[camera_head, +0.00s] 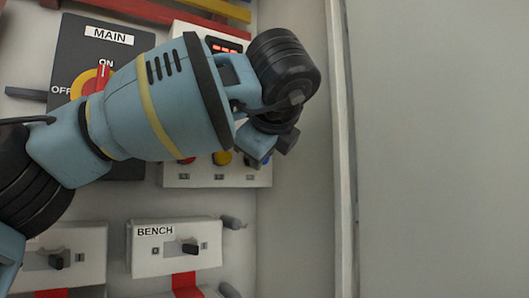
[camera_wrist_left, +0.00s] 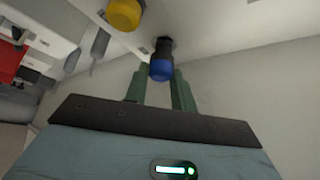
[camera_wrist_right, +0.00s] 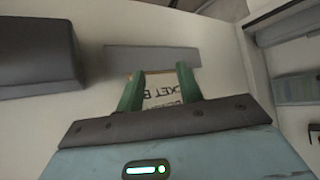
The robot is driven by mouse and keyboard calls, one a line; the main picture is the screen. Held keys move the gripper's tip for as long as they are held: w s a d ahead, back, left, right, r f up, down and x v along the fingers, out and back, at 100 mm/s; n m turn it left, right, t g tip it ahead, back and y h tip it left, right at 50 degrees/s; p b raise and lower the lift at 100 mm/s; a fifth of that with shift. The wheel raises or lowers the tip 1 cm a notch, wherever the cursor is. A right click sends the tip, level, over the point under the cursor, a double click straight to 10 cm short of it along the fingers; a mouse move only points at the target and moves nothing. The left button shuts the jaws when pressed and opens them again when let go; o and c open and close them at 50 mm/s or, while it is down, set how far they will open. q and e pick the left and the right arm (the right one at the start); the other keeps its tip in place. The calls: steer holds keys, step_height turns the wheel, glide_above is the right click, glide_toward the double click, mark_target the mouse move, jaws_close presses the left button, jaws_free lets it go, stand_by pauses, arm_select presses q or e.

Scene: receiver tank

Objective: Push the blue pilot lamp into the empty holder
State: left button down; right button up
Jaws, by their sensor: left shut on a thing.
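The blue pilot lamp (camera_wrist_left: 162,69) has a blue cap and a black body. In the left wrist view it sits between the green fingers of my left gripper (camera_wrist_left: 160,82), which is shut on it. The lamp's black end points at the white lamp panel and appears to meet it at a dark spot, beside the yellow lamp (camera_wrist_left: 124,13). I cannot tell how deep it sits, and the holder is hidden behind it. In the head view my left gripper (camera_head: 268,148) is at the panel's lower right. My right gripper (camera_wrist_right: 159,88) is open, with nothing held, and shows only in its wrist view.
The white lamp panel (camera_head: 200,180) also carries a red lamp (camera_head: 187,160) and a yellow lamp (camera_head: 222,158). The MAIN switch (camera_head: 92,85) and BENCH switch box (camera_head: 172,248) are nearby. A cabinet side wall stands close right. The right gripper faces a printed label (camera_wrist_right: 160,98).

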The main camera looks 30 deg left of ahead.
arm_select(q)
steer(key=shift+w+a, duration=0.25)
steer(key=shift+a, duration=0.25)
steer(key=shift+w+a, duration=0.25)
steer(key=shift+a, duration=0.2)
stand_by(0.4)
steer(key=c, duration=1.1)
jaws_free()
steer(key=shift+w+a, duration=0.1)
steer(key=v, duration=0.8)
